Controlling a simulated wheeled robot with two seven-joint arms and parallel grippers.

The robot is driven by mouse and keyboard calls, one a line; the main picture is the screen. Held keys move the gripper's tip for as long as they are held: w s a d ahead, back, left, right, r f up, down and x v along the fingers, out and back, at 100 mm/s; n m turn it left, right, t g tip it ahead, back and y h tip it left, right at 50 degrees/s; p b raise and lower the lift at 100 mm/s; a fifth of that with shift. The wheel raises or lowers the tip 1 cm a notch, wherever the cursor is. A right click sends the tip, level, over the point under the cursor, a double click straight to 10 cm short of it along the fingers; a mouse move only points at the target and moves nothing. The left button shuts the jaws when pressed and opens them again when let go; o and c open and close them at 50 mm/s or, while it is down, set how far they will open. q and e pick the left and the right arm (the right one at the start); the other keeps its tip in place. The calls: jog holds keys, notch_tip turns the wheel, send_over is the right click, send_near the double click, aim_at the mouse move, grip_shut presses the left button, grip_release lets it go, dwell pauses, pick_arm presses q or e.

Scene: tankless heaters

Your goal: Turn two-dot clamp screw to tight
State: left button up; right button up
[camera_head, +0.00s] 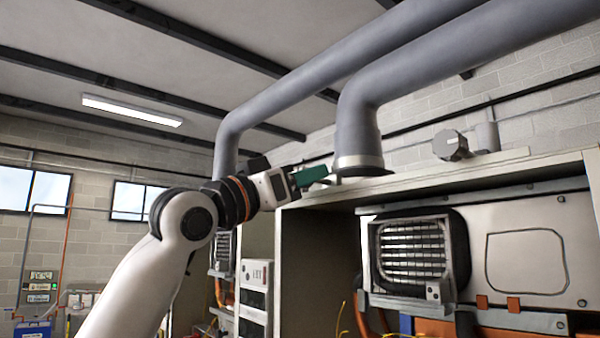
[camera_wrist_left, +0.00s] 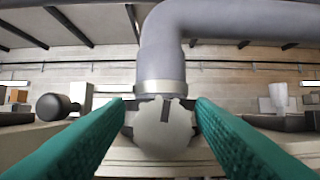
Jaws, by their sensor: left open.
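A thick grey duct (camera_head: 357,110) comes down to a pale metal clamp band (camera_head: 359,164) at the top of the heater cabinet. My left gripper (camera_head: 324,176), with green fingers, is just left of this band in the head view. In the left wrist view my left gripper (camera_wrist_left: 160,103) is open, with one finger on each side. A rounded pale grey part (camera_wrist_left: 163,132) shows between and beyond the fingers, below the band (camera_wrist_left: 161,87); a small dark piece is on its upper front. I cannot tell whether the fingers touch it. No dot marks can be made out. My right gripper is out of view.
The cabinet's top ledge (camera_head: 470,172) runs right from the duct, with a grey cylindrical fitting (camera_head: 450,146) on it. A second grey duct (camera_head: 300,90) runs behind. Below is a heater with a louvred grille (camera_head: 412,246). Space left of the gripper is free.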

pick_arm(q)
jog(key=shift+w+d, duration=0.1)
jog(key=shift+d, duration=0.1)
jog(key=shift+c, duration=1.3)
jog(key=c, duration=0.7)
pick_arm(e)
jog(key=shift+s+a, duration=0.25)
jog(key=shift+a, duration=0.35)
pick_arm(q)
jog(key=shift+m, duration=0.4)
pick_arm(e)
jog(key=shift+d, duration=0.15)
pick_arm(q)
jog(key=shift+w+m+g, duration=0.1)
jog(key=shift+m+g, duration=0.2)
jog(key=shift+g, duration=0.1)
jog(key=shift+m+g+h, duration=0.3)
jog(key=shift+m+h, duration=0.2)
jog(key=shift+m, duration=0.4)
jog(key=shift+m+g+h, duration=0.35)
jog(key=shift+m+g, duration=0.45)
jog(key=shift+m, duration=0.9)
jog(key=shift+m+g+h, duration=0.35)
jog(key=shift+m+g, duration=0.45)
jog(key=shift+m, duration=0.9)
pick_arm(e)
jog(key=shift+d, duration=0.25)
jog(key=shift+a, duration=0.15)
